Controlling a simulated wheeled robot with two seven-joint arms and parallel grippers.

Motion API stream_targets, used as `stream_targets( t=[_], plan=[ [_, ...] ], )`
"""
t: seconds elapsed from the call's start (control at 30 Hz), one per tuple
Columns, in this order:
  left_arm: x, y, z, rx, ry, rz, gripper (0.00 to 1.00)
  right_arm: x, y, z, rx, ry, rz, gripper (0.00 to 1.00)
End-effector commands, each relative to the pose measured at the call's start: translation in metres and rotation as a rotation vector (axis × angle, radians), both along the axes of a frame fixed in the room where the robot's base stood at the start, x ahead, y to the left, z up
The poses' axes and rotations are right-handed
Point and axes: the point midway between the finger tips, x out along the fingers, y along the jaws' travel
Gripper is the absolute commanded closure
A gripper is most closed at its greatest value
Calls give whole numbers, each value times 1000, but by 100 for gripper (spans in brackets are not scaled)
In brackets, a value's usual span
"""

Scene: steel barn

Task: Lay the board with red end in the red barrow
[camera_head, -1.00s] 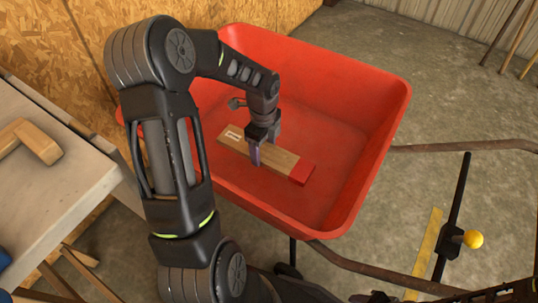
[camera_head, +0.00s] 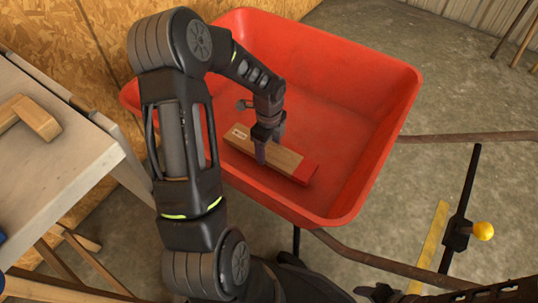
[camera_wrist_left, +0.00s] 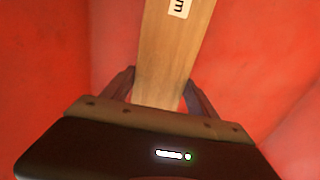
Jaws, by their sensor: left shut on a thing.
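The board with red end (camera_head: 283,160) is a light wooden plank with a red right end and a white label near its left end. In the head view it is inside the outline of the red barrow (camera_head: 345,95), over the tray floor. My left gripper (camera_head: 262,155) is shut on the board near its middle, from above. In the left wrist view the board (camera_wrist_left: 172,55) runs between the two fingers (camera_wrist_left: 158,95), its label at the top. I cannot tell whether the board touches the floor. My right gripper is not clearly in view.
A workbench (camera_head: 70,165) with a wooden piece (camera_head: 38,118) on it stands at the left. A chipboard wall is behind. The barrow's handles (camera_head: 470,137) reach right.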

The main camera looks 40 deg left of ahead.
Motion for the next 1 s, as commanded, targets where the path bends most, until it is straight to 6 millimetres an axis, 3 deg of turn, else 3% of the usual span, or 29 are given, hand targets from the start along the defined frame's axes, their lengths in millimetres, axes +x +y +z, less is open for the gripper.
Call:
stream_targets(
  t=[0.17, 0.4, 0.8, 0.83, 1.0],
  plan=[
    [0, 0, -5, 0, 0, 0, 85, 0, 0, -3, 0, -1, 0, 46],
    [0, 0, -37, 0, 0, 0, 85, 3, -3, -15, -5, -5, -8, 46],
    [0, 0, -40, 0, -1, 0, 85, 4, -4, -16, -5, -7, -8, 46],
    [0, 0, -41, 0, 0, 0, 31, 4, -4, -16, -5, -7, -8, 46],
    [0, 0, -40, 0, 0, 0, 18, 4, -4, -15, -5, -7, -8, 46]
  ],
)
